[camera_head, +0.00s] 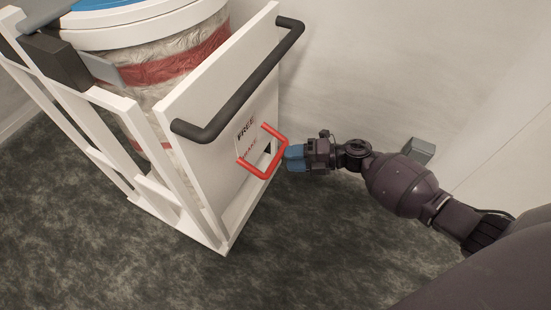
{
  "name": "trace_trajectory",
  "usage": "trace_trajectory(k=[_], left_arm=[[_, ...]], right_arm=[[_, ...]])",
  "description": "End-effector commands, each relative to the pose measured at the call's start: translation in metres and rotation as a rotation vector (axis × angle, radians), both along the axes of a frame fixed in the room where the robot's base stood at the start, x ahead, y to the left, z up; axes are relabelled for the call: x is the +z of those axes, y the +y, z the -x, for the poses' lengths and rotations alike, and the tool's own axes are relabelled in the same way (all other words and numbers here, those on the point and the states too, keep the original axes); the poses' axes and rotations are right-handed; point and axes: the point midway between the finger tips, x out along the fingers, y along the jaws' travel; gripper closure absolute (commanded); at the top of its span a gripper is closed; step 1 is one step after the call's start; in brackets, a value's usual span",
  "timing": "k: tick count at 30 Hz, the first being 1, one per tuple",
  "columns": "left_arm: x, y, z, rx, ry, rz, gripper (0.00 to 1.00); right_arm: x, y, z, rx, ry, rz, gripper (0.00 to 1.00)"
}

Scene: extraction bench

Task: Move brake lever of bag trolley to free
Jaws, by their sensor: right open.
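The bag trolley (200,107) is a white frame at the upper left with a flat panel facing me. The brake lever (264,176) is a red U-shaped handle low on that panel. It stands next to a label reading FREE above and BRAKE below, and it lies near the BRAKE word. My right gripper (288,158) has blue fingertips and is open just to the right of the lever's outer bar. Whether the fingertips touch the bar or are slightly apart, I cannot tell. My left gripper is not in view.
A dark push handle (240,88) runs across the panel above the lever. A wrapped bag with a red band (180,62) sits in the trolley under a white and blue lid. A pale wall stands behind; dark mottled floor (300,250) is clear in front.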

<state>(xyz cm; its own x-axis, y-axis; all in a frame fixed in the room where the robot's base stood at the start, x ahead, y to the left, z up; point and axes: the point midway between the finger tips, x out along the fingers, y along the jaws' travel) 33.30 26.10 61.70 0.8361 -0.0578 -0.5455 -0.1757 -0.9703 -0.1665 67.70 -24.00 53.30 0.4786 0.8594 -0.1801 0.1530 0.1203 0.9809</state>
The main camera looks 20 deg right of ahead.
Motion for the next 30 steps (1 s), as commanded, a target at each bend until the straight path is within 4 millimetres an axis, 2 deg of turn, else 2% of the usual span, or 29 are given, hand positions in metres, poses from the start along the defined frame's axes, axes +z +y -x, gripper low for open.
trace_trajectory(k=[3,9,21,23,30], left_arm=[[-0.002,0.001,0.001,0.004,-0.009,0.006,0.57],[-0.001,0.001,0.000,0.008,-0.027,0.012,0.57],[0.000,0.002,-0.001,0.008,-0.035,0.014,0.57],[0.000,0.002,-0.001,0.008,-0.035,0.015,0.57],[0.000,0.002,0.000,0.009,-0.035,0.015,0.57]], right_arm=[[-0.006,0.017,-0.008,0.001,0.002,-0.003,0.56],[-0.009,0.034,-0.018,0.001,0.002,-0.001,0.56],[-0.008,0.040,-0.022,-0.001,0.001,0.000,0.56],[-0.008,0.040,-0.022,0.000,0.001,0.000,0.62],[-0.008,0.040,-0.022,0.000,0.001,0.000,0.99]])
